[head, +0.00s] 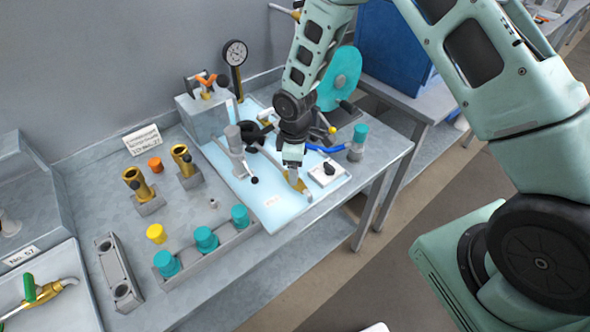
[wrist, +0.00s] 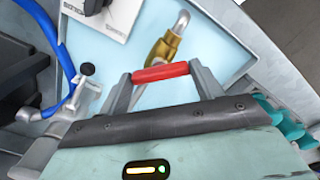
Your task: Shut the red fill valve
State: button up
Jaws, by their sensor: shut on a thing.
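The red fill valve's handle (wrist: 160,72) is a short red bar lying across between my gripper's two fingers in the wrist view. The valve's brass body (wrist: 166,47) with a silver end lies just beyond it, over the pale blue tray. My gripper (wrist: 163,77) is shut on the red handle, one finger at each end of it. In the head view my gripper (head: 293,172) reaches down over the tray (head: 262,207), and the brass body (head: 300,184) shows beside its tip. The red handle is hidden there.
A blue hose (head: 325,149) and a grey fitting with a teal cap (head: 358,142) are right of my gripper. A clamp stand (head: 236,150) is to its left. A rack with teal caps (head: 205,238) stands in front. A green-handled valve (head: 30,288) lies far left.

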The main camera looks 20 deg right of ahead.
jog(key=m+b, duration=0.2)
jog(key=m, duration=0.2)
jog(key=shift+m, duration=0.3)
jog(key=shift+w+m+b, duration=0.1)
jog(key=shift+m+b, duration=0.75)
jog(key=shift+m, duration=1.15)
jog(key=shift+r, duration=0.1)
jog(key=o, duration=1)
notch_tip(320, 180, up, 17)
jog(key=b, duration=0.3)
jog(key=shift+r, duration=0.2)
